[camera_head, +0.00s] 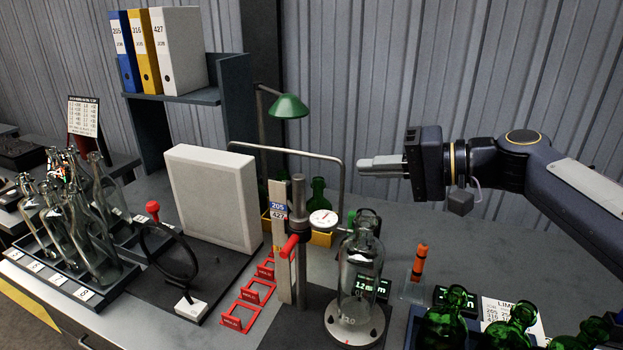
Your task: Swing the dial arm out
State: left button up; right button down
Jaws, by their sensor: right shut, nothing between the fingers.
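The dial arm carries a round white dial (323,219) with a red mark. It reaches from a grey upright post (298,240) over toward a clear bottle (361,262), which stands upright on a round metal base (354,325). A red handle (289,246) sticks out from the post. My right gripper (362,168) is shut and empty, up and to the right of the dial, with its fingers pointing left and touching nothing that I can see. My left gripper is not in view.
A thin bent metal rod (343,172) stands between my right gripper and the post. Green bottles (443,318) fill a rack at front right. An orange marker (419,262) stands nearby. A white panel (212,198) and clear bottles (62,235) are at left. Bare bench lies below my right arm.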

jog(key=w+a+f+p, duration=0.1)
jog(key=a+f, duration=0.2)
jog(key=a, duration=0.7)
jog(key=shift+w, duration=0.3)
